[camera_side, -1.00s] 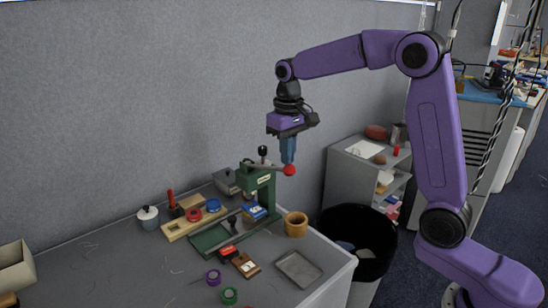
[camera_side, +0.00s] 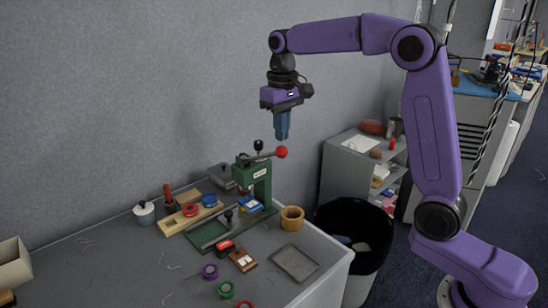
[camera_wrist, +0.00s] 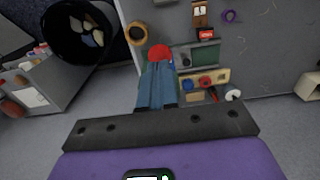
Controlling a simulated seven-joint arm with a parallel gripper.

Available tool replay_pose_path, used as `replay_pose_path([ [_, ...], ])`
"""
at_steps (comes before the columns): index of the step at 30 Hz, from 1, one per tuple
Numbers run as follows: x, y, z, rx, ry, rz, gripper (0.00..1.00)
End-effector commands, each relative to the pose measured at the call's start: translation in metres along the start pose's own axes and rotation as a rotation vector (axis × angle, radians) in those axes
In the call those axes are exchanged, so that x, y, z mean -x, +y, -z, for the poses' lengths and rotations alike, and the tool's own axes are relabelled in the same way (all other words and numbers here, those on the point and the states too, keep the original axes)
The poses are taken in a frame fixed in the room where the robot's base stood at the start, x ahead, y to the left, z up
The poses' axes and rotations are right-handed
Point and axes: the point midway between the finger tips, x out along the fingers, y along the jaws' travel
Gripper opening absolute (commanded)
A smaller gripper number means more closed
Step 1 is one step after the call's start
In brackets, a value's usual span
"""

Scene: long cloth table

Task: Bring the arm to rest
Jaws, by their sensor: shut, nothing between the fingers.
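My gripper (camera_side: 282,137) hangs pointing down from my purple arm, above the green press (camera_side: 256,185) on the table. Its blue fingers are shut with nothing between them. In the side view the fingertips are a little above the red ball (camera_side: 281,152) on the press lever, with a small gap. In the wrist view the closed fingers (camera_wrist: 157,70) point at the table, and the red ball (camera_wrist: 159,53) shows just beyond their tips. The fingers hide part of the press there.
A black bin (camera_side: 372,268) and a grey shelf (camera_side: 345,175) stand to the right. The air around my gripper is clear.

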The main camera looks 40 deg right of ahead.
Motion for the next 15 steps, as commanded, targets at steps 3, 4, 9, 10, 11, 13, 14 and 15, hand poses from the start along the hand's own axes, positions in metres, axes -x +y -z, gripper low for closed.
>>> replay_pose_path([
  [3, -0.001, -0.004, -0.004, 0.021, 0.001, 0.000, 0.00],
  [4, -0.001, -0.006, -0.007, 0.032, 0.001, 0.000, 0.00],
  [9, -0.008, -0.025, -0.030, 0.134, 0.004, 0.001, 0.00],
  [10, -0.009, -0.028, -0.036, 0.155, 0.004, 0.001, 0.00],
  [11, -0.011, -0.032, -0.042, 0.179, 0.004, 0.001, 0.00],
  [13, -0.015, -0.039, -0.056, 0.233, 0.006, 0.002, 0.00],
  [14, -0.017, -0.042, -0.063, 0.257, 0.006, 0.002, 0.00],
  [15, -0.019, -0.045, -0.072, 0.288, 0.008, 0.002, 0.00],
])
